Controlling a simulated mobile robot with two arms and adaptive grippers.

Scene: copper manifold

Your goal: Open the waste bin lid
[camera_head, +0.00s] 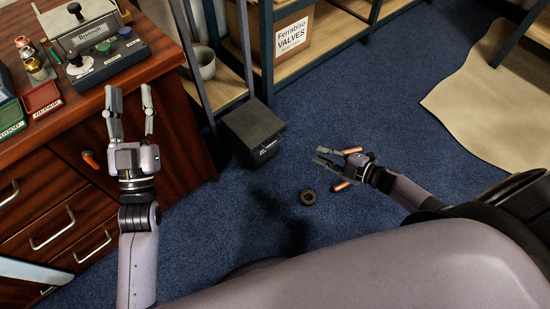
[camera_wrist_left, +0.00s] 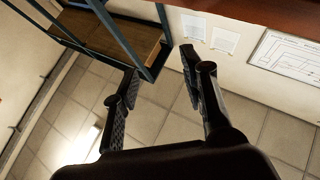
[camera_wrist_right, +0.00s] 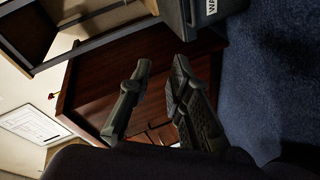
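The waste bin (camera_head: 252,146) is a dark grey box standing on the blue floor, with its flat dark lid (camera_head: 253,122) down on top. Part of the bin also shows at the top of the right wrist view (camera_wrist_right: 208,12). My left gripper (camera_head: 129,100) is open and empty, left of the bin, in front of the wooden cabinet. My right gripper (camera_head: 320,156) is open and empty, to the right of the bin and apart from it. The left wrist view shows the left fingers (camera_wrist_left: 158,75) spread, with no bin in sight.
A wooden cabinet (camera_head: 100,150) with drawers stands at left, carrying a test device (camera_head: 95,45) and coloured trays. Metal shelving with a valves box (camera_head: 290,35) stands behind the bin. A dark ring (camera_head: 308,197) and copper pieces (camera_head: 340,186) are near my right gripper.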

